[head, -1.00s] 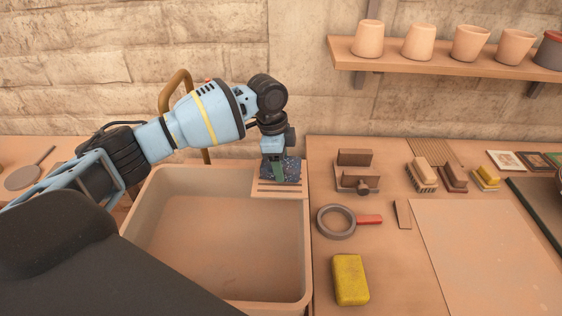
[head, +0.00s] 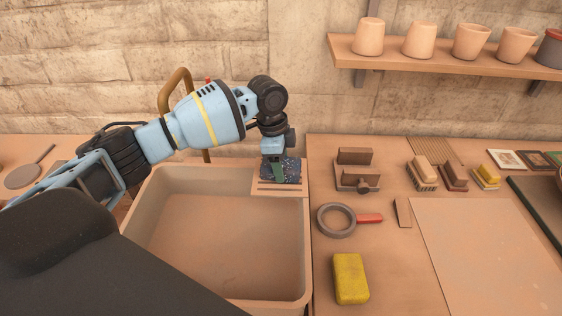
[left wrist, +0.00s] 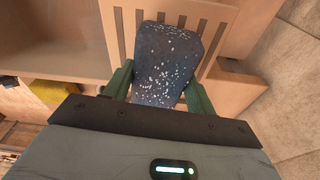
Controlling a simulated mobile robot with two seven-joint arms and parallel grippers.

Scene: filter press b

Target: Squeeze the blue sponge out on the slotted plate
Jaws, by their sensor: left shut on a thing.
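The blue sponge (head: 292,168) is dark blue with pale specks and sits on the slotted plate (head: 278,189) at the back right corner of the basin. In the left wrist view the sponge (left wrist: 165,62) lies between the two green fingers of my left gripper (left wrist: 160,85), which is shut on it from both sides. The plate's slots (left wrist: 205,22) show beyond the sponge. In the head view my left gripper (head: 279,172) points down over the plate, and its fingers partly hide the sponge. My right gripper is not in view.
The empty basin (head: 135,225) lies in front of the plate. A brass tap (head: 165,95) stands behind it. On the table are a yellow sponge (head: 350,279), a ring-shaped tool with red handle (head: 337,221), and several brushes. A shelf with cups (head: 440,48) hangs above.

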